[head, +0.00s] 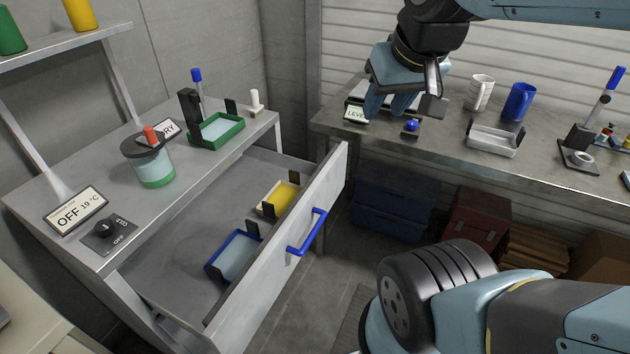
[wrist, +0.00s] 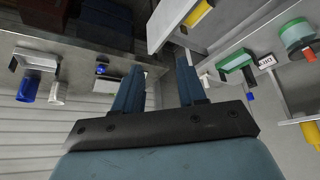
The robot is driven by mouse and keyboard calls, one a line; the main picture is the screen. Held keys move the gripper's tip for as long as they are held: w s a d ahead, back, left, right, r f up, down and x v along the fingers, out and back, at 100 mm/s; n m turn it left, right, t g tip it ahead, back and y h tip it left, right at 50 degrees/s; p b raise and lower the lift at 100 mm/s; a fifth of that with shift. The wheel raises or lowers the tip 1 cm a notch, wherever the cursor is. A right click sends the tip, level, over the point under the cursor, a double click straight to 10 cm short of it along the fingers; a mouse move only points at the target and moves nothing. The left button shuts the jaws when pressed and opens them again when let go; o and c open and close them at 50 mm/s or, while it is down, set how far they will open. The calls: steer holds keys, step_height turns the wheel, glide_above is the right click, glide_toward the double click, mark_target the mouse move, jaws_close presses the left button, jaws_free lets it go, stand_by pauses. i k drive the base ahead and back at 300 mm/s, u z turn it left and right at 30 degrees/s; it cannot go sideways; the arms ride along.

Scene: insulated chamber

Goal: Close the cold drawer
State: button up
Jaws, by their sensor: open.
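The cold drawer (head: 262,300) stands pulled out from the grey cabinet at the left in the head view. Its front panel carries a blue bar handle (head: 310,234). Inside lie a blue-rimmed tray (head: 212,268) and a yellow tray (head: 283,199). My gripper (head: 404,108) is up over the back bench, to the right of and well apart from the drawer and its handle. In the wrist view my gripper (wrist: 158,78) is open, with nothing between its two fingers. The drawer's pale front panel (wrist: 163,22) shows at the top there; I cannot make out the handle.
The cabinet top (head: 95,195) holds a jar (head: 155,170), a green tray (head: 240,122) and an OFF 19 °C sign (head: 76,211). The back bench (head: 448,135) holds a blue button (head: 411,125) and mugs (head: 519,101). Floor in front of the drawer is clear; boxes (head: 475,218) stand beneath the bench.

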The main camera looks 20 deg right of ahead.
mark_target(167, 272)
steer(key=z, duration=1.05)
steer(key=k, duration=1.1)
steer(key=u, duration=0.95)
steer(key=i, duration=1)
steer(key=z, duration=0.05)
